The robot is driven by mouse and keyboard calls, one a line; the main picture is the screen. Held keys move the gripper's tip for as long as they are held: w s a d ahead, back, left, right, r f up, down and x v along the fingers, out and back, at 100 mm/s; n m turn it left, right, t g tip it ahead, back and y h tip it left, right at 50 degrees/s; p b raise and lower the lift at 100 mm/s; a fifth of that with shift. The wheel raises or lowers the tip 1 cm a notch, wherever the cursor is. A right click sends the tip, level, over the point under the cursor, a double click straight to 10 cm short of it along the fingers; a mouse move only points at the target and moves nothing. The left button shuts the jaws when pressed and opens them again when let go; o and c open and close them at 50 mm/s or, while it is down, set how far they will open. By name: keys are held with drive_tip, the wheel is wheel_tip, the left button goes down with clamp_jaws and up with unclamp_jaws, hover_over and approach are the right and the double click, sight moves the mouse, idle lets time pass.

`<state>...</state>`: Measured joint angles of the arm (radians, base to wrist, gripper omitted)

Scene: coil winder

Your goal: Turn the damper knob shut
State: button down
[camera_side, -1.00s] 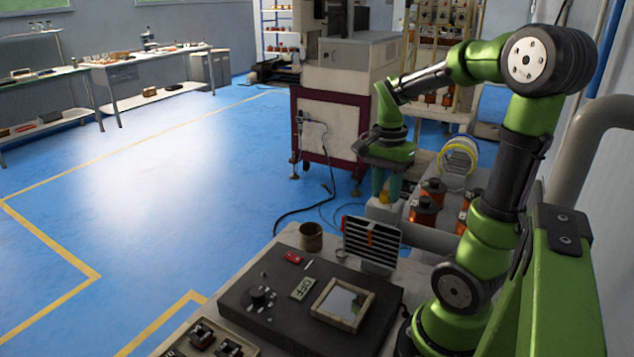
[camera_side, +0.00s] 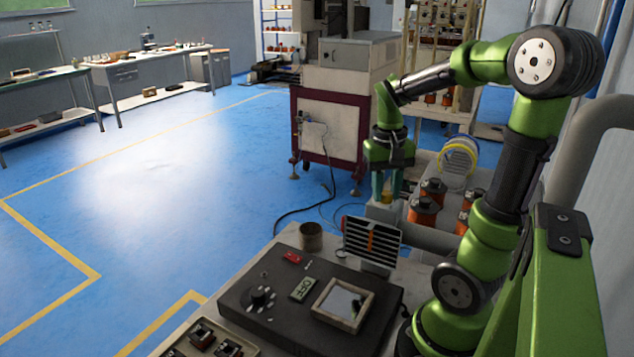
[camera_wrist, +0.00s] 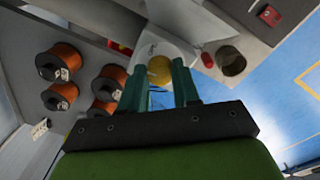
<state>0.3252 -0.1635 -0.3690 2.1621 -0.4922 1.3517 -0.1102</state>
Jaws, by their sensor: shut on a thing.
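The damper knob (camera_wrist: 160,70) is a round yellow piece on a pale housing (camera_wrist: 165,45), which shows as a light grey block (camera_side: 383,212) in the side view. My gripper (camera_wrist: 164,66) points down over it, with one teal finger on each side, and is shut on the knob. In the side view my gripper (camera_side: 387,190) stands above the block, and a bit of yellow shows between the fingers. A slatted grille (camera_side: 358,238) with orange strips stands nearer the camera. The fingers hide the sides of the knob, and I cannot read its angle.
Copper coils (camera_side: 422,212) stand right of the housing. A brown cup (camera_side: 311,237) is left of the grille. A yellow-rimmed spool (camera_side: 459,155) is behind.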

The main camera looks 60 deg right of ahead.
sight(385, 194)
drive_tip(key=n, duration=0.4)
drive_tip(key=shift+n, duration=2.2)
drive_tip(key=c, duration=0.8)
unclamp_jaws()
wheel_tip(385, 194, up, 17)
drive_tip(key=shift+a, duration=0.35)
